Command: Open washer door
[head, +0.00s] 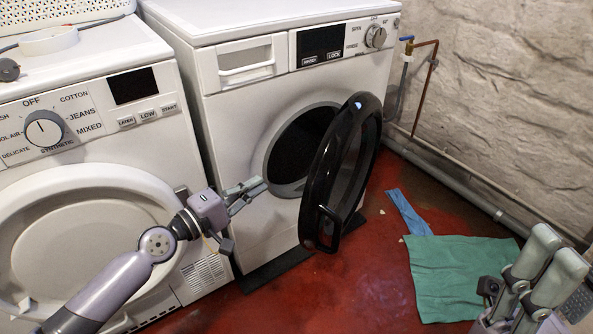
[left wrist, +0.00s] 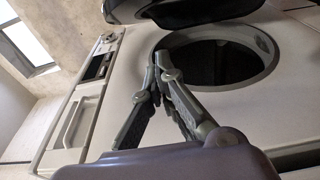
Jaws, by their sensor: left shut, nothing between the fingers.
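The washer (head: 235,140) is white, with a round dark drum opening (head: 300,145) in its front. Its black ring-shaped door (head: 318,180) stands swung out to the right, well away from the opening, with a handle (head: 328,225) low on its rim. My left gripper (head: 262,184) is shut and empty, in front of the washer's face at the lower left of the opening, apart from the door. In the left wrist view its fingertips (left wrist: 156,62) meet beside the opening (left wrist: 220,60), with the dark door (left wrist: 190,10) above. My right gripper (head: 552,255) is at the lower right, its jaw state unclear.
A second white machine with a closed round door (head: 85,235) stands at the left, close to my left arm. A green cloth (head: 450,275) and a blue strip (head: 408,212) lie on the red floor. Pipes (head: 465,190) run along the right wall.

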